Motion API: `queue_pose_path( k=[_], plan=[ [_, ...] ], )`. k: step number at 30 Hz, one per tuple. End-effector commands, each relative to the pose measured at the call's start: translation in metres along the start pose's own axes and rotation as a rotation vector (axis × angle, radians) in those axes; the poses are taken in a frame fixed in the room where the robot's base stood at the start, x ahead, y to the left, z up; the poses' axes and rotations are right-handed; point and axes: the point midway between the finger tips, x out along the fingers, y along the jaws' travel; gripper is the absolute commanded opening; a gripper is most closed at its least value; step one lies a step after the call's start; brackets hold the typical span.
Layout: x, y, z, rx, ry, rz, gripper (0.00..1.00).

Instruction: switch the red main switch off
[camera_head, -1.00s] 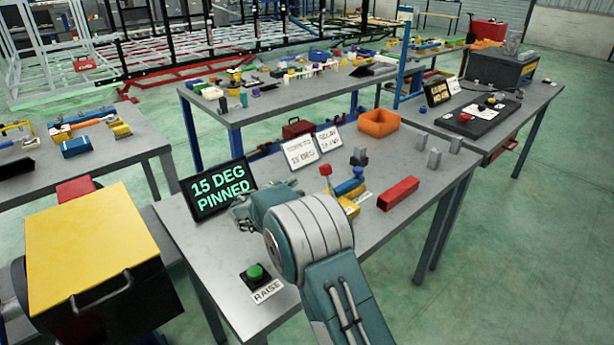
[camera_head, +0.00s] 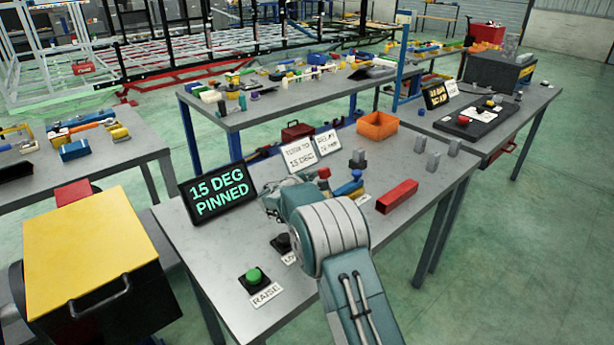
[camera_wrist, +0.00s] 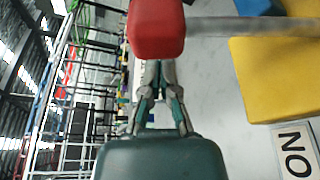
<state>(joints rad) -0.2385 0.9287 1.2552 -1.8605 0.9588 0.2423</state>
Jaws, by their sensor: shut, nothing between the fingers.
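The red main switch shows in the head view as a lever with a red knob (camera_head: 324,173) above a yellow base, mostly hidden behind my arm. A white "ON" label (camera_wrist: 296,150) lies beside the base. My gripper (camera_wrist: 159,68) is shut and empty, its fingertips just below the knob in that picture. I cannot tell whether they touch it. In the head view my gripper (camera_head: 268,203) is left of the lever.
A "15 DEG PINNED" display (camera_head: 218,194) stands left of my gripper. A green RAISE button (camera_head: 254,277) and a black button (camera_head: 283,243) are at the near side.

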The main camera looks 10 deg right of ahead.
Motion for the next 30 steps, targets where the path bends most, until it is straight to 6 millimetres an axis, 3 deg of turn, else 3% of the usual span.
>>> queue_pose_path(
  k=[7,30],
  plan=[
    [-0.005,0.0,0.014,0.0,0.0,0.001,0.0],
    [-0.005,0.004,0.017,0.064,-0.001,0.021,0.0]
  ],
)
